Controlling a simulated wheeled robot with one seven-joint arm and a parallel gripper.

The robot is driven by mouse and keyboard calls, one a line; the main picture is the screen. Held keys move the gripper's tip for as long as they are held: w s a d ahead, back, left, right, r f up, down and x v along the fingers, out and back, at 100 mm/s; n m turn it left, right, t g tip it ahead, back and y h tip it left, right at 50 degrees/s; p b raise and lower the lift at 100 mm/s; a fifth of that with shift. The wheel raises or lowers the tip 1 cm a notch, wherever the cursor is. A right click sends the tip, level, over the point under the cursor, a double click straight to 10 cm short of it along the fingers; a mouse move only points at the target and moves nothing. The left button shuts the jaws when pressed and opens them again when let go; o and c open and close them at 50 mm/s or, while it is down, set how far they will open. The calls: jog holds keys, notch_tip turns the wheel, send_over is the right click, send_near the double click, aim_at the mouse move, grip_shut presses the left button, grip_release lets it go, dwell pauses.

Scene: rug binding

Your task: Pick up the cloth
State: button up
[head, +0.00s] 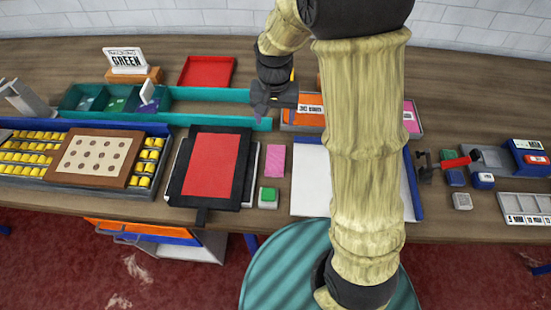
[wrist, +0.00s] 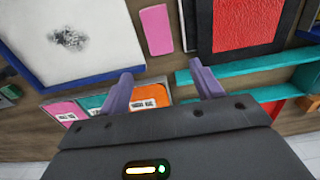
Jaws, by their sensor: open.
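A flat pink rectangle (head: 274,160), which looks like the cloth, lies on the wooden table between a red-topped black board and a white panel. It also shows at the top of the wrist view (wrist: 156,29). My gripper (head: 265,112) is above the back of the table, beyond the pink piece and apart from it. In the wrist view my gripper (wrist: 161,70) has its two purple fingers spread, with nothing between them. My arm hides part of the white panel in the head view.
The white panel (head: 309,180) has a blue edge and a dark smudge. The black board (head: 175,185) lies left of the pink piece. A green-topped block (head: 268,197) sits in front. A teal tray (head: 205,94) and labelled orange cards (head: 300,117) are behind.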

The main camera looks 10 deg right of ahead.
jog(key=p, duration=0.2)
send_over(275, 158)
jog(key=f, duration=1.2)
jog(key=shift+w+f, duration=0.1)
jog(key=shift+w, duration=0.3)
jog(key=shift+s+f+p, duration=0.2)
jog(key=shift+f+p, duration=0.2)
jog(key=shift+f, duration=0.1)
jog(key=shift+s+f+p, duration=0.2)
jog(key=shift+f+p, duration=0.45)
jog(key=shift+f, duration=1.45)
jog(key=c, duration=0.8)
jog(key=shift+o, duration=0.2)
jog(key=shift+r, duration=0.1)
